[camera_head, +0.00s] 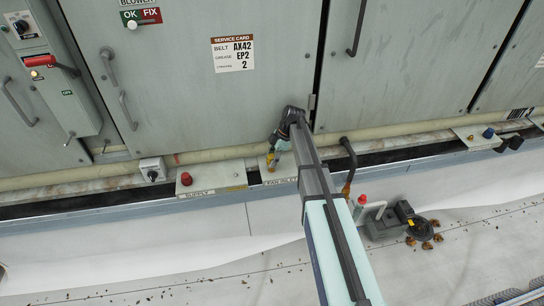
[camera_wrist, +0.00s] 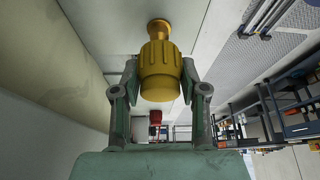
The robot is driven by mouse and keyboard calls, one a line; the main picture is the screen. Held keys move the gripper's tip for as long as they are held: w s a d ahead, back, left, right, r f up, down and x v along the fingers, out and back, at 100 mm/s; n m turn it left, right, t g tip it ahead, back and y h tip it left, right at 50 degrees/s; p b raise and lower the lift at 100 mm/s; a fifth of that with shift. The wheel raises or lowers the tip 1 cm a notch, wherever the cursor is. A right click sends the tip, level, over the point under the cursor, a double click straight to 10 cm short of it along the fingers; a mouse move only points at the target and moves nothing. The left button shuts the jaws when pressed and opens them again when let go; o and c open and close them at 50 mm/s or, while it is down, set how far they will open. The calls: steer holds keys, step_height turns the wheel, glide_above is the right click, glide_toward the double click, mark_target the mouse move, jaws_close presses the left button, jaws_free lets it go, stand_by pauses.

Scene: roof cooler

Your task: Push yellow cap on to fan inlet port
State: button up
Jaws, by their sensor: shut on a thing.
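The yellow cap (camera_wrist: 160,72) is a ribbed cylinder between my gripper's two fingers (camera_wrist: 160,80), which are shut on it. The brass fan inlet port (camera_wrist: 158,28) shows straight beyond the cap, in line with it. The cap's far end overlaps the port's stem in the wrist view, and I cannot tell whether they touch. In the head view the yellow cap (camera_head: 271,159) is a small spot at the end of my arm, just above the ledge with the FAN INLET label (camera_head: 283,181). The port is mostly hidden there.
A red cap (camera_head: 186,179) stands on the SUPPLY plate to the left. A black hose (camera_head: 349,160) runs down close right of my arm. Grey cabinet doors (camera_head: 200,100) rise behind the ledge. A dark device (camera_head: 385,222) lies on the roof at right. A blue cap (camera_head: 488,133) sits farther right.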

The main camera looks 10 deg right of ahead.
steer(key=shift+f+b, duration=0.3)
steer(key=shift+f, duration=1.05)
steer(key=shift+b, duration=0.45)
stand_by(0.4)
steer(key=shift+f+b, duration=0.4)
steer(key=shift+f, duration=0.25)
stand_by(0.3)
steer(key=o, duration=0.7)
steer(key=shift+p+v, duration=1.65)
steer(key=shift+v, duration=3.85)
